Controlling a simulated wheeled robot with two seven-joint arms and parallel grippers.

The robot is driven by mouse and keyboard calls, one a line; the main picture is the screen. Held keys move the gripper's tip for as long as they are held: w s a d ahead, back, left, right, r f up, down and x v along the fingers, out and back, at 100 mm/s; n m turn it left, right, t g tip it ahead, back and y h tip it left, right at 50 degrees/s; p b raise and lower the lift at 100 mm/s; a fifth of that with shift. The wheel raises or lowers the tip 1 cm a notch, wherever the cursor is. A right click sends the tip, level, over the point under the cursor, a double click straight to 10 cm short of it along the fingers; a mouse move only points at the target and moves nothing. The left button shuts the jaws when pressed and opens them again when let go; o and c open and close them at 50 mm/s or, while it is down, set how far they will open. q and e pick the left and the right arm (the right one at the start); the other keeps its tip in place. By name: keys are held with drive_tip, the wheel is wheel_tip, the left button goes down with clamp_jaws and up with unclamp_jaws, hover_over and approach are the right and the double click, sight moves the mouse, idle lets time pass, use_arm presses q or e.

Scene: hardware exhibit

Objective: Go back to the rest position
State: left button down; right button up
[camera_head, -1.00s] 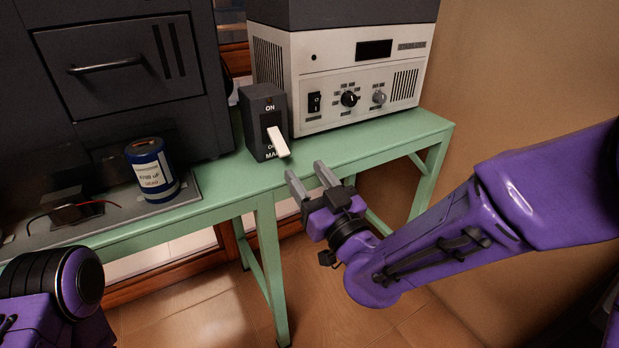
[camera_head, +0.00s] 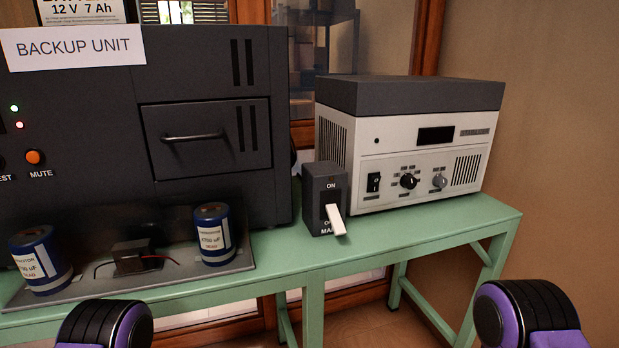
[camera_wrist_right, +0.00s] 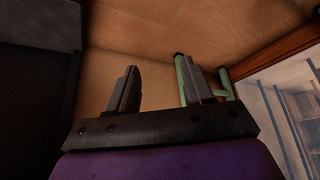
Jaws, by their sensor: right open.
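My right gripper (camera_wrist_right: 160,90) shows in the right wrist view with its two grey fingers apart and nothing between them. Behind its fingers are a bare tan surface and part of a green leg. In the head view neither gripper shows; only rounded purple and black parts of my two arms are at the bottom edge, left and right. The main switch box (camera_head: 325,199), dark with a white lever (camera_head: 336,219) tilted down, stands on the green table (camera_head: 420,229). Both visible arm parts are apart from it.
A dark backup unit (camera_head: 200,110) stands at the left. In front of it, two blue capacitors (camera_head: 213,235) and a small dark part with wires (camera_head: 137,257) sit on a grey plate. A white-fronted power supply (camera_head: 410,160) stands at the right. The floor before the table is clear.

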drive_tip(key=s+f+g, duration=0.1)
drive_tip(key=s+f, duration=0.1)
drive_tip(key=s, duration=0.3)
wheel_tip(320, 180, up, 17)
drive_tip(key=p, duration=1.7)
drive_tip(key=shift+s+d+f+g, duration=0.2)
drive_tip(key=shift+s+d+g, duration=0.1)
drive_tip(key=shift+s, duration=0.05)
